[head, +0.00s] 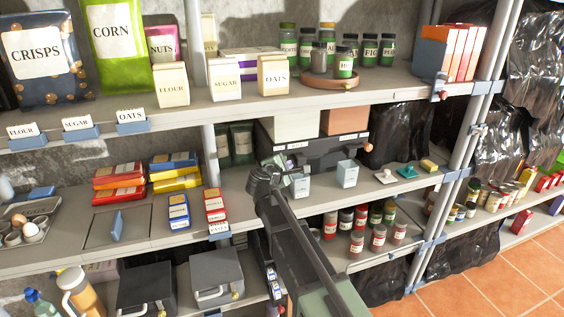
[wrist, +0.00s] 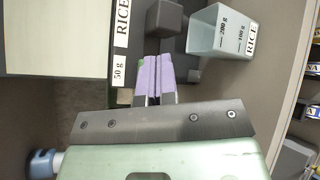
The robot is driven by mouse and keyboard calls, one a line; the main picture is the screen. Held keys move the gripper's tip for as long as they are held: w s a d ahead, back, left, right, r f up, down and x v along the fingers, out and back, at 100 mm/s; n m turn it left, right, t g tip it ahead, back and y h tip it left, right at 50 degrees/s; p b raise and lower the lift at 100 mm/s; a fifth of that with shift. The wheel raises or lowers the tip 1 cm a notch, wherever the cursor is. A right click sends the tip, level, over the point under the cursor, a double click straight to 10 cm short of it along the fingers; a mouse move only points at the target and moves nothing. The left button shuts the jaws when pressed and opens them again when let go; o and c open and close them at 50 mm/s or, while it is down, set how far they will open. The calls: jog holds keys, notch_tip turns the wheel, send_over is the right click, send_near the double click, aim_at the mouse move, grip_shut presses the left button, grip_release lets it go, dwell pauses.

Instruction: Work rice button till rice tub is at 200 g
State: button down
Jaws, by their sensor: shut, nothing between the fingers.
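The rice tub (wrist: 222,35) is a pale translucent cup with a RICE label and marks for 200 g and 100 g. I cannot make out a fill level in it. In the head view the tub (head: 301,185) stands below the left part of the dark dispenser (head: 325,156), partly beside my arm. The dispenser front (wrist: 122,70) bears RICE and 50 g labels in the wrist view. My gripper (wrist: 154,64) is shut and empty, its purplish fingertips close to the dispenser front. A bit of green shows beside the tips; the rice button is otherwise hidden, and contact cannot be told.
A second pale tub (head: 347,174) stands to the right, near an orange knob (head: 368,148). White (head: 295,125) and orange (head: 343,121) hoppers top the dispenser. Jars (head: 357,242) stand on the shelf below. Shelf posts and the upper shelf limit room.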

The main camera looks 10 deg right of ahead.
dwell(0.8)
jog(key=shift+w, duration=0.45)
jog(key=shift+w+a, duration=0.15)
jog(key=shift+w, duration=0.45)
dwell(0.7)
jog(key=shift+s, duration=1.05)
jog(key=s, duration=0.2)
jog(key=s+d, duration=0.1)
jog(key=s, duration=0.2)
dwell(0.6)
